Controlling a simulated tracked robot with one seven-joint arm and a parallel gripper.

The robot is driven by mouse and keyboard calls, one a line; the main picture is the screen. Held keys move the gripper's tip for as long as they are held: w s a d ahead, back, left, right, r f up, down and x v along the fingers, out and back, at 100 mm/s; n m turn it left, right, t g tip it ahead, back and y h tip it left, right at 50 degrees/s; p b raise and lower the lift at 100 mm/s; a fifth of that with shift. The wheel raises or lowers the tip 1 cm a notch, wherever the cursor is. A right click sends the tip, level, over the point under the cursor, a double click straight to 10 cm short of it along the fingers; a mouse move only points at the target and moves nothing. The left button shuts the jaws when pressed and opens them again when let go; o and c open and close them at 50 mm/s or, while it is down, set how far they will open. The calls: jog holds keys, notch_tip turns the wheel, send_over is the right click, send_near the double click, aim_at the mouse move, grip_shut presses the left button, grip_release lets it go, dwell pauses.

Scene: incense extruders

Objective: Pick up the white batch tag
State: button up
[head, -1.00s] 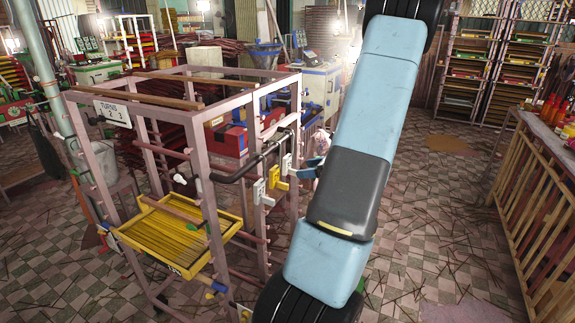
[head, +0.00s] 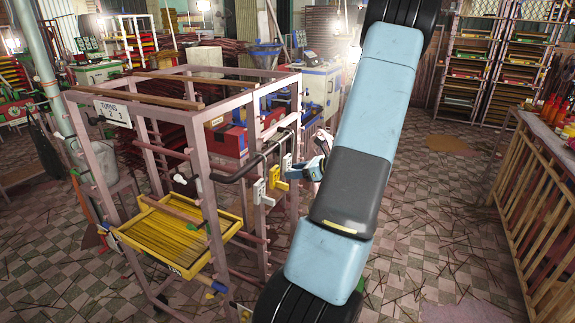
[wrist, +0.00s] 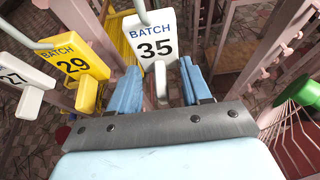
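A white tag reading "BATCH 35" (wrist: 152,38) hangs upright from a hook ahead of my gripper in the wrist view. Its narrow lower stem reaches down between my two blue fingers. My gripper (wrist: 160,88) is open, with a visible gap between each finger and the stem. In the head view my gripper (head: 305,170) is just right of this white tag (head: 287,163), beside the metal frame. A yellow tag reading "BATCH 29" (wrist: 72,64) hangs to its left. Another white tag, reading "27" (wrist: 20,82), is further left and partly cut off.
The tags hang on the pinkish metal rack (head: 265,240), whose posts stand close by. A yellow tray (head: 180,240) of sticks sits in the rack. A round green part (wrist: 298,92) with wires is right of my gripper.

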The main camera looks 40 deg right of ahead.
aim_at(289, 163)
jog(key=c, duration=0.6)
jog(key=shift+r, duration=0.55)
notch_tip(289, 163, up, 2)
jog(key=shift+r, duration=0.2)
jog(key=shift+s+a+r, duration=1.6)
jog(key=shift+s+r, duration=4.45)
jog(key=shift+s, duration=0.75)
jog(key=shift+s+d, duration=0.6)
jog(key=shift+s, duration=0.8)
jog(key=shift+s+d, duration=0.55)
jog(key=shift+s, duration=0.85)
jog(key=shift+s+d, duration=0.6)
jog(key=shift+s, duration=0.8)
